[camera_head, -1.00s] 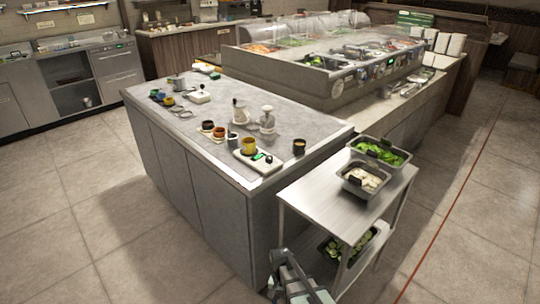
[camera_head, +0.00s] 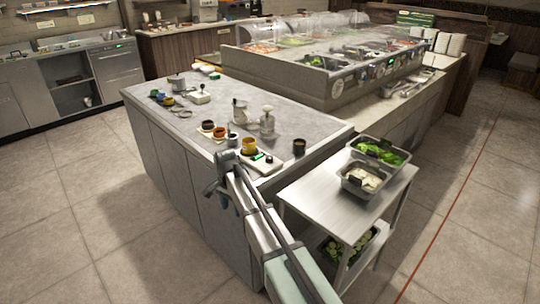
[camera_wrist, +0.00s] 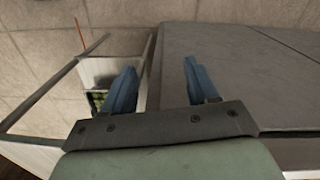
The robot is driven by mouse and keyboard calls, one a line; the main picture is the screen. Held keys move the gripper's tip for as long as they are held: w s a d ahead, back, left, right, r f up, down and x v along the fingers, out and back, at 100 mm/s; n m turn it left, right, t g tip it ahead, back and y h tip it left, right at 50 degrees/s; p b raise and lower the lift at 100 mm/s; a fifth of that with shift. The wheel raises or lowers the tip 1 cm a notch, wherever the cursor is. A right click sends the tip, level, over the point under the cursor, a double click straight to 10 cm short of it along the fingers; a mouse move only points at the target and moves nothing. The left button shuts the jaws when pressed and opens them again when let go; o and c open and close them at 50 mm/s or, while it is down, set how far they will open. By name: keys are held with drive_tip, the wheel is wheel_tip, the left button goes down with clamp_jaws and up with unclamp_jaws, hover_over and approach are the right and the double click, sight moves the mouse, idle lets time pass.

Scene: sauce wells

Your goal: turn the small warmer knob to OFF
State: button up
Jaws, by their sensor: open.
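A small white warmer unit (camera_head: 264,167) stands at the counter's near corner. A yellow cup (camera_head: 249,146) is on its left part, and a green light (camera_head: 257,156) shows on top. A small dark knob-like spot (camera_head: 269,160) is beside the light; its pointer is too small to read. My gripper (camera_head: 229,203) is in front of the counter's near side, left of and below the warmer. In the wrist view my gripper (camera_wrist: 160,82) is open, its two blue fingers apart with nothing between them. The wrist view shows no warmer or knob.
Dark cups (camera_head: 220,132), a white dispenser (camera_head: 267,121) and a black cup (camera_head: 299,147) stand close to the warmer. Another white unit (camera_head: 199,97) is farther back. A steel cart (camera_head: 320,197) with food pans stands right of my arm.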

drive_tip(key=w+a+r+m, duration=0.1)
drive_tip(key=w+r, duration=0.3)
drive_tip(key=r, duration=0.3)
wheel_tip(320, 180, up, 19)
drive_tip(key=m, duration=0.5)
hover_over(270, 157)
drive_tip(key=shift+t, duration=0.5)
wheel_tip(270, 157, down, 14)
drive_tip(key=shift+w, duration=0.1)
drive_tip(key=shift+c, duration=0.4)
drive_tip(key=c, duration=1)
drive_tip(key=shift+o, duration=0.2)
